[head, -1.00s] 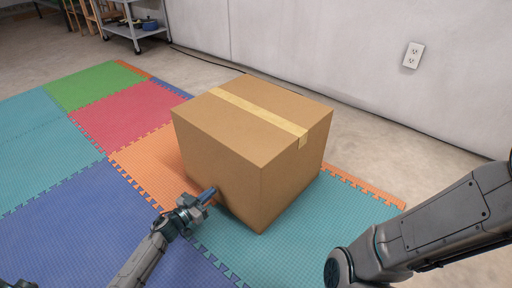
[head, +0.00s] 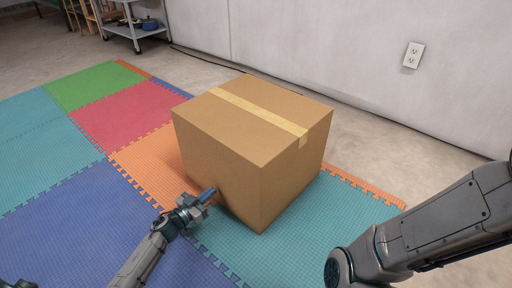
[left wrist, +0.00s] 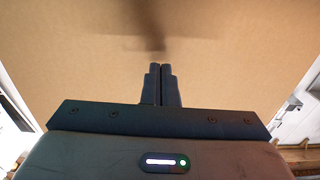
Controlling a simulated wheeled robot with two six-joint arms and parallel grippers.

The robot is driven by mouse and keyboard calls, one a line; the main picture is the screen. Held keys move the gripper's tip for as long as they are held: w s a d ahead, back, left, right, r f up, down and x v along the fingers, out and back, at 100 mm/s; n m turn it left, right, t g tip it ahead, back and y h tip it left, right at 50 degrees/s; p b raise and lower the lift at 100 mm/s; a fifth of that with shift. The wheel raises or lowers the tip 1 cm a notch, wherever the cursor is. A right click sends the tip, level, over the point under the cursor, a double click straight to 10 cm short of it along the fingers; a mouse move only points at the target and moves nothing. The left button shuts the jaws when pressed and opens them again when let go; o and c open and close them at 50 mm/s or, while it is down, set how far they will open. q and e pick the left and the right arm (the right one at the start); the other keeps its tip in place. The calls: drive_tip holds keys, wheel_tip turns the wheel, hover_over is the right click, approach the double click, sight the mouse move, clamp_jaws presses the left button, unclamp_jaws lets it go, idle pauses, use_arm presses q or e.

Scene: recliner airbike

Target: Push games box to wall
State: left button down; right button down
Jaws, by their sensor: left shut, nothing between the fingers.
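The games box is a brown cardboard box (head: 225,165) with a strip of yellow tape along its top. It sits on the foam mat in the middle of the head view, with bare floor between it and the wall (head: 310,45). My left gripper (head: 211,193) is shut and empty, with its tips at the near left face of the box. In the left wrist view the box face (left wrist: 230,50) fills the space ahead of the shut fingers (left wrist: 161,68). I cannot tell if the tips touch it. My right arm shows at the right, but its gripper is out of view.
Coloured foam tiles (head: 60,200) cover the floor left of and under the box. A grey cart (head: 135,28) stands at the back left. A wall outlet (head: 412,55) and a cable along the wall's foot show behind the box.

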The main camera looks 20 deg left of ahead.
use_arm(q)
drive_tip(key=shift+w, duration=0.1)
idle(0.5)
drive_tip(key=shift+x, duration=0.8)
drive_tip(key=shift+p+v, duration=0.75)
drive_tip(key=shift+v, duration=0.35)
drive_tip(key=p+v, duration=0.1)
drive_tip(key=v, duration=0.2)
drive_tip(key=shift+s+a, duration=0.1)
drive_tip(key=shift+s, duration=0.3)
